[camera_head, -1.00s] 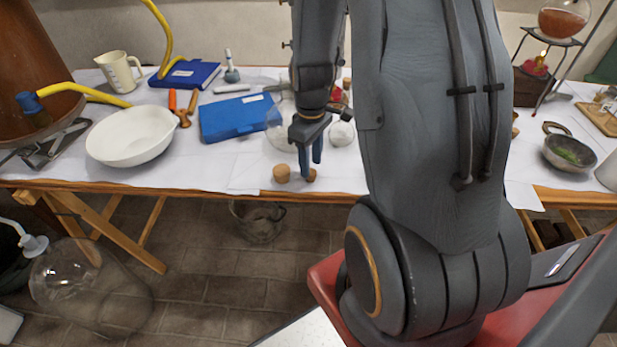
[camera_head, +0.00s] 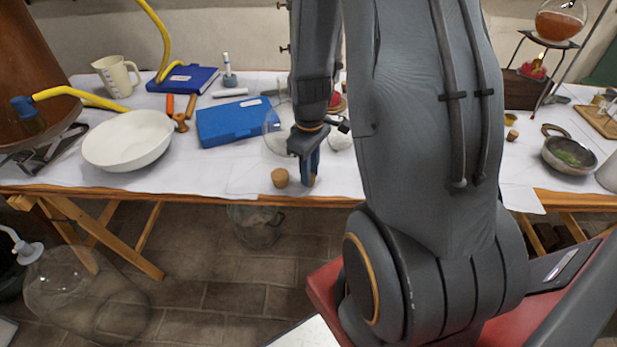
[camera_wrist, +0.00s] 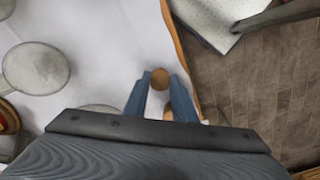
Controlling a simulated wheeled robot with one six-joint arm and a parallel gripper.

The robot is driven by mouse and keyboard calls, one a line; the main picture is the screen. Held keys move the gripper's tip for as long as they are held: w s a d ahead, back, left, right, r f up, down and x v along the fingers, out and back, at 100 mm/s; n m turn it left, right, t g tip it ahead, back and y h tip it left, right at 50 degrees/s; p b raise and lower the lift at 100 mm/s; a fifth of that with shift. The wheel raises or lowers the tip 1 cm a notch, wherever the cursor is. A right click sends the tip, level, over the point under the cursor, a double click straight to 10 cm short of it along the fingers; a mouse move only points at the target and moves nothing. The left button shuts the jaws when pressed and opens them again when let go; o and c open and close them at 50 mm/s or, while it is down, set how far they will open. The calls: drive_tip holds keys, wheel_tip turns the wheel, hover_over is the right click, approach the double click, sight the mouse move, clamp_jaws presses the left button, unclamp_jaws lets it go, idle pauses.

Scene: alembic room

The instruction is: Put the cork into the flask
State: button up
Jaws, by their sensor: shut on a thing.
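My gripper (camera_head: 308,180) points down at the table's front edge. In the wrist view my gripper (camera_wrist: 163,80) is shut on a small brown cork (camera_wrist: 160,77) between its fingertips. The fingers mostly hide this cork in the head view. A second cork (camera_head: 280,177) stands on the table just left of my gripper; part of a brown thing, likely this cork (camera_wrist: 168,112), shows between the fingers lower down. A clear round glass vessel (camera_head: 274,135) stands behind my gripper, and a smaller round glass (camera_head: 340,137) is partly hidden by my arm. I cannot tell which is the task's flask.
A blue case (camera_head: 233,122), a white bowl (camera_head: 128,140) and a beige jug (camera_head: 117,75) stand to the left. A metal pan (camera_head: 569,155) and a flask of amber liquid (camera_head: 561,22) on a tripod are at the right. White tabletop is clear left of the cork.

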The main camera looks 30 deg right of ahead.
drive_tip(key=shift+r, duration=0.2)
drive_tip(key=shift+r+p, duration=1.6)
drive_tip(key=shift+p, duration=0.1)
